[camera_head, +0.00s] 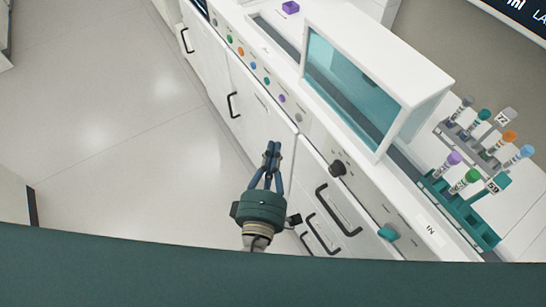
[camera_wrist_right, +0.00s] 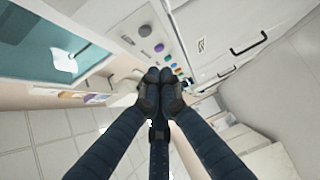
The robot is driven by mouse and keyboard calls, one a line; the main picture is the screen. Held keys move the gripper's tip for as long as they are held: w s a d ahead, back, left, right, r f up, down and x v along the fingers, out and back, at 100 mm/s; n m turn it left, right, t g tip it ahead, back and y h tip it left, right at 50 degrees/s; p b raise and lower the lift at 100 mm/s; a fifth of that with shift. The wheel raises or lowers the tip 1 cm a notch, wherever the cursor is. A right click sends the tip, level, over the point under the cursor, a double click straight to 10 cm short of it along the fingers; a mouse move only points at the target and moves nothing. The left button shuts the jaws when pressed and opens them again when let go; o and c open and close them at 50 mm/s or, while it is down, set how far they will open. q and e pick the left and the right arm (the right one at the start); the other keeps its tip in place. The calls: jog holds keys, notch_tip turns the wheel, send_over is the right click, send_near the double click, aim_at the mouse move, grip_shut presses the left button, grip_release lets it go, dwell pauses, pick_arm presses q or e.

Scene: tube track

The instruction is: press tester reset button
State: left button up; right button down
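The tester appears to be the white machine (camera_head: 385,50) with a teal window on the counter; part of a teal window (camera_wrist_right: 60,45) also shows in the right wrist view. On the front panel is a row of small coloured buttons, among them an orange one (camera_head: 241,51) and a purple one (camera_head: 282,98). I cannot tell which is the reset button. My right gripper (camera_head: 272,148) has its fingertips together and empty, in front of the cabinet doors; the wrist view shows them (camera_wrist_right: 160,78) closed. My left gripper is not in view.
A teal rack (camera_head: 485,230) and a grey rack (camera_head: 455,133) hold tubes with coloured caps at the right. A purple block (camera_head: 290,7) lies at the counter's far end. Black handles (camera_head: 232,105) stick out from the doors. The floor (camera_head: 120,110) at left is clear.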

aim_at(298, 118)
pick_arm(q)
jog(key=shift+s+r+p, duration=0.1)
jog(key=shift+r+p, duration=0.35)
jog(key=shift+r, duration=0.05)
pick_arm(e)
jog(key=shift+w+d+f, duration=0.1)
jog(key=shift+w+d, duration=0.45)
jog(key=shift+w, duration=0.75)
jog(key=shift+w+d+f, duration=0.15)
jog(key=shift+w+d, duration=0.45)
jog(key=shift+w, duration=0.75)
jog(key=shift+w+d+f, duration=0.1)
jog(key=shift+w+d, duration=0.45)
jog(key=shift+w, duration=0.75)
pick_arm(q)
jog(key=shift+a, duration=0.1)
